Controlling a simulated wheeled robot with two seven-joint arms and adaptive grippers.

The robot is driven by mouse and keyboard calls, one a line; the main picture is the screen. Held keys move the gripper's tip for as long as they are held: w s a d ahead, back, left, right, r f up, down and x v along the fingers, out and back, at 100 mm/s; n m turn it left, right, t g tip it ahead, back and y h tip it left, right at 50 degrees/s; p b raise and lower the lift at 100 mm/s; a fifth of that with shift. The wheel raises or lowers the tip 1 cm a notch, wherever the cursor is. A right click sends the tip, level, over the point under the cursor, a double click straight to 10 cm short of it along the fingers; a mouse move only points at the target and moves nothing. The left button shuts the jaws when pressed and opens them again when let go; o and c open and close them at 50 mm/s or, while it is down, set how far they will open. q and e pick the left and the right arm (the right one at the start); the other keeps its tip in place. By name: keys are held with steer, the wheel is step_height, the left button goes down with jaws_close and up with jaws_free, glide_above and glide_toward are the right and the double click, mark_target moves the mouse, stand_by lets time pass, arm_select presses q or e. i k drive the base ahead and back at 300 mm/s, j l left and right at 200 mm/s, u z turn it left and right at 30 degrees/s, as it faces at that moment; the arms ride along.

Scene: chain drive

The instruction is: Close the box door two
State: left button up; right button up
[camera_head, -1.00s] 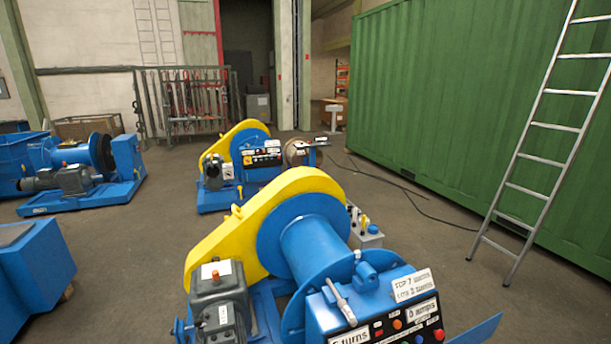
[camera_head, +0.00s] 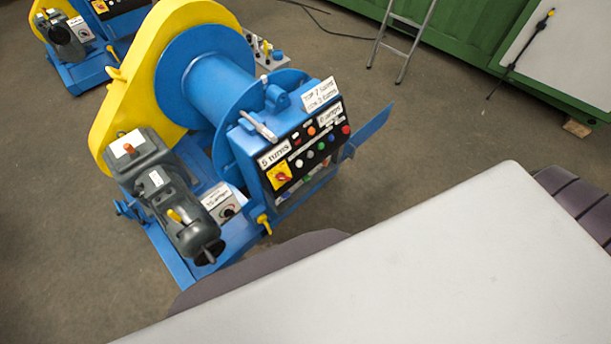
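The blue control box (camera_head: 252,165) is on the front of a blue winch machine left of centre in the head view. Its dark front panel carries buttons, a red-and-yellow switch (camera_head: 281,177) and white labels. A flat blue plate (camera_head: 370,131) sticks out from the box's right side, like an open door; I cannot tell for sure that it is door two. Neither of my grippers is in view.
The winch has a blue drum (camera_head: 222,85), a yellow guard (camera_head: 128,85) and a grey motor (camera_head: 152,180). A ladder (camera_head: 400,45) stands at a green container (camera_head: 463,45). The floor (camera_head: 440,125) right of the winch is clear.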

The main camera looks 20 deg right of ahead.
mark_target(355, 140)
steer(key=z, duration=1.45)
